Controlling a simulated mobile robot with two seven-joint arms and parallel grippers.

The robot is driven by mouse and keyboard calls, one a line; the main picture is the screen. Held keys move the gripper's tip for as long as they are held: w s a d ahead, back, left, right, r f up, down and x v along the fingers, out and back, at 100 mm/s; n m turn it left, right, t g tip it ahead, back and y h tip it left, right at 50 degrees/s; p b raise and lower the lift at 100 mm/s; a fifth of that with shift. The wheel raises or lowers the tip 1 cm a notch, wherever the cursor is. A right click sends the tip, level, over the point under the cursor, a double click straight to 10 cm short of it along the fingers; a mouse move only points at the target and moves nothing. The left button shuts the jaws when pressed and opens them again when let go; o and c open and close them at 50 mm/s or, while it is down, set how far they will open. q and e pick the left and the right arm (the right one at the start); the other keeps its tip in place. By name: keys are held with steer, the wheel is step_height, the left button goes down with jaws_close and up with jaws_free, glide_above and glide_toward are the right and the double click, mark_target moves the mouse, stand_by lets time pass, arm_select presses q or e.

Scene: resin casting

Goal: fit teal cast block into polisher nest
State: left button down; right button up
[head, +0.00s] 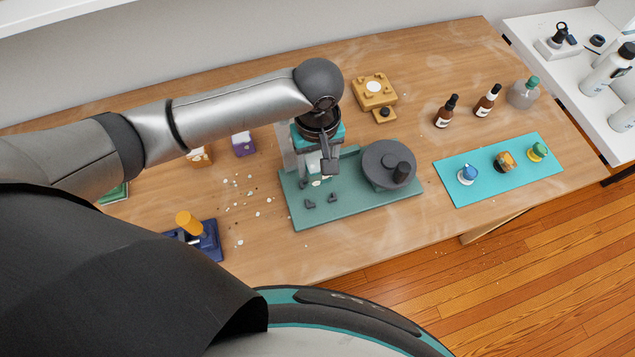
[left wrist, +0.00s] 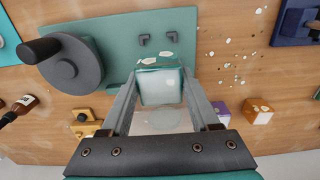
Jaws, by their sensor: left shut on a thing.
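My left gripper (head: 322,165) points down over the polisher base (head: 385,203), a green plate with a dark round wheel (head: 385,165). In the left wrist view, the gripper (left wrist: 160,80) is shut on the pale, translucent teal cast block (left wrist: 161,88), one finger on each side. In the head view the gripper mostly hides the block. Small dark corner pieces of the nest (head: 310,203) stand on the plate; two also show in the left wrist view (left wrist: 144,40), just beyond the block. I cannot tell whether the block touches the plate. My right gripper is not in view.
The wheel's upright knob (head: 402,172) stands right of the gripper. A turquoise mat (head: 480,190) holds several small cast pieces. Brown bottles (head: 446,111) and a yellow fixture (head: 374,90) stand behind. A blue fixture (head: 208,240) and scattered chips lie left. Front right wood is clear.

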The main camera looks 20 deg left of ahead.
mark_target(318, 162)
arm_select(q)
step_height(318, 162, down, 8)
steer(key=shift+f+b, duration=0.1)
steer(key=shift+b, duration=0.8)
steer(key=shift+f, duration=0.15)
steer(key=shift+f, duration=0.1)
steer(key=shift+c, duration=0.6)
jaws_free()
step_height(318, 162, up, 12)
steer(key=p, duration=0.3)
steer(key=shift+f, duration=0.25)
steer(key=shift+r, duration=0.4)
